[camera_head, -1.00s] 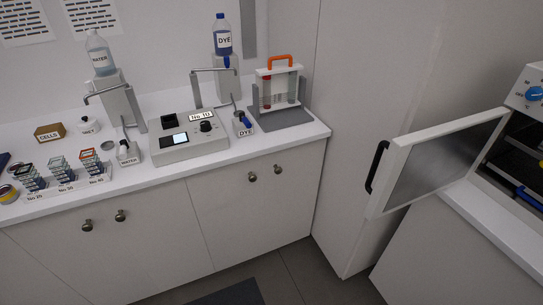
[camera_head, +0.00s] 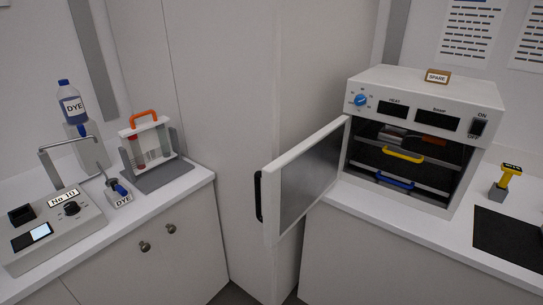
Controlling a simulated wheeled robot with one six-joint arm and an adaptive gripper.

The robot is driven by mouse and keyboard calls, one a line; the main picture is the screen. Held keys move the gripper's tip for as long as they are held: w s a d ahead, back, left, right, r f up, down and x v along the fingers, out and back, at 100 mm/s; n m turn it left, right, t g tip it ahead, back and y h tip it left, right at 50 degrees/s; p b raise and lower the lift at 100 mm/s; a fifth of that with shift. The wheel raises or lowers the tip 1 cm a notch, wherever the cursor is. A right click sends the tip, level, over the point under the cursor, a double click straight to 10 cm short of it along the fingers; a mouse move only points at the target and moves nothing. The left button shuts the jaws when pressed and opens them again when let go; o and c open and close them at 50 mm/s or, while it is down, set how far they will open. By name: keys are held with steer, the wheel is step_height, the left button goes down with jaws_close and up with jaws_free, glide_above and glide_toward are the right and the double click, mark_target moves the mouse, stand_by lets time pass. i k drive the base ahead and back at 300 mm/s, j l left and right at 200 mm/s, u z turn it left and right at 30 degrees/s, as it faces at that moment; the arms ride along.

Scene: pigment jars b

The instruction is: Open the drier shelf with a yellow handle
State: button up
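The drier (camera_head: 425,88) is a white box on the right counter in the head view. Its door (camera_head: 308,182) with a black handle stands wide open to the left. Inside, an upper shelf has a yellow handle (camera_head: 403,155) at its front, and a lower shelf has a blue handle (camera_head: 394,180). Both shelves appear to be inside the drier. A dark and reddish-brown item (camera_head: 430,143) shows above the yellow handle; I cannot tell exactly what it is. My gripper is not in view.
A yellow-topped tool (camera_head: 508,180) in a grey holder and a black mat (camera_head: 510,238) are right of the drier. The left counter carries a DYE bottle (camera_head: 73,105), an orange-handled rack (camera_head: 147,142) and a control box (camera_head: 55,228). The open door juts past the counter edge.

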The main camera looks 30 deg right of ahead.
mark_target(450, 156)
steer(key=z, duration=0.35)
steer(key=i+j+z, duration=0.1)
steer(key=z, duration=0.25)
steer(key=j+z, duration=0.1)
steer(key=z, duration=0.2)
steer(key=i+j+z, duration=0.15)
steer(key=j, duration=0.2)
steer(key=i+j+z, duration=0.2)
steer(key=j, duration=0.15)
steer(key=i+j+z, duration=0.15)
steer(key=j, duration=0.2)
steer(key=j+z, duration=0.15)
steer(key=j, duration=0.25)
steer(key=i+j+z, duration=0.2)
steer(key=j, duration=0.85)
steer(key=i, duration=0.05)
